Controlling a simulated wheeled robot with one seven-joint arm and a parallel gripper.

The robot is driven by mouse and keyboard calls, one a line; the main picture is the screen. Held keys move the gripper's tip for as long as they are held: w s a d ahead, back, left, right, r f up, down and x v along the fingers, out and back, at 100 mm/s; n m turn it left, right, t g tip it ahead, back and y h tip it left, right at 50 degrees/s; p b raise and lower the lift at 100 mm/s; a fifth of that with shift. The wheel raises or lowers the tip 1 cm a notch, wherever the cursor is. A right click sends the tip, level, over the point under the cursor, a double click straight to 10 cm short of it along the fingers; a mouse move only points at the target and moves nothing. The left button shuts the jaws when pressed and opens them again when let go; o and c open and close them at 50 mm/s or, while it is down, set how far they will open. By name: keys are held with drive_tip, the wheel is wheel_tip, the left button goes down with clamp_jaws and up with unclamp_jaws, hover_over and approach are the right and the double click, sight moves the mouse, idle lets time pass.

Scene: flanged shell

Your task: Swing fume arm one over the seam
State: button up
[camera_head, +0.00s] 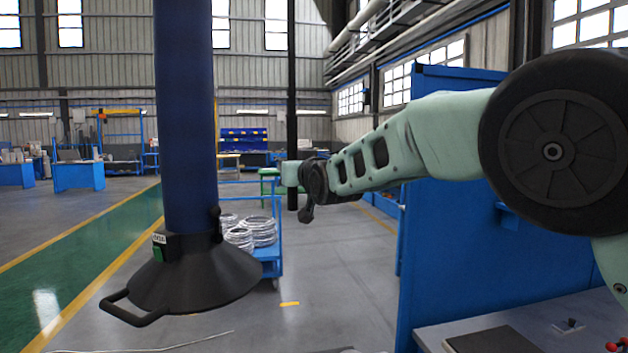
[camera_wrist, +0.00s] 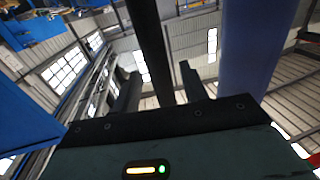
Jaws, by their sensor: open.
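A fume arm with a thick blue hose (camera_head: 185,110) hangs down at the left of the head view. It ends in a wide black hood (camera_head: 190,278) with a looped handle (camera_head: 135,310) at its lower left. A small label and a green switch (camera_head: 158,250) sit at the hood's neck; the label is too small to read. My gripper (camera_wrist: 160,88) is open in the wrist view, with nothing seen held. In the head view, my arm's end is to the right of the hose and apart from it. The hose also shows right of the fingers in the wrist view (camera_wrist: 252,50). No seam is discernible.
A black upright pole (camera_head: 291,80) stands close to my arm's end. A blue cart (camera_head: 268,255) with wire coils (camera_head: 250,232) is behind the hood. A tall blue panel (camera_head: 450,240) and a grey worktop (camera_head: 560,325) are at right. Grey floor (camera_head: 345,290) lies open between.

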drive_tip(key=b+v, duration=0.6)
drive_tip(key=v, duration=0.9)
drive_tip(key=shift+s+b, duration=0.2)
drive_tip(key=shift+b, duration=0.1)
drive_tip(key=shift+d+f, duration=0.1)
drive_tip(key=s+d+f+n+g+h, duration=0.1)
drive_tip(key=s+d+f+g, duration=0.1)
drive_tip(key=s+f+g, duration=0.55)
drive_tip(key=s+d+f+g+h, duration=0.25)
drive_tip(key=s+f, duration=0.65)
drive_tip(key=f, duration=0.6)
drive_tip(key=s+d+f+g+h, duration=0.2)
drive_tip(key=s+d+f, duration=0.4)
drive_tip(key=s, duration=0.3)
drive_tip(key=s+d+f+n+g+h, duration=0.1)
drive_tip(key=s+d+f, duration=0.4)
drive_tip(key=s, duration=0.5)
drive_tip(key=d+g+h+b, duration=0.1)
drive_tip(key=d+g, duration=0.1)
drive_tip(key=shift+f+g, duration=0.4)
drive_tip(key=shift+s, duration=0.1)
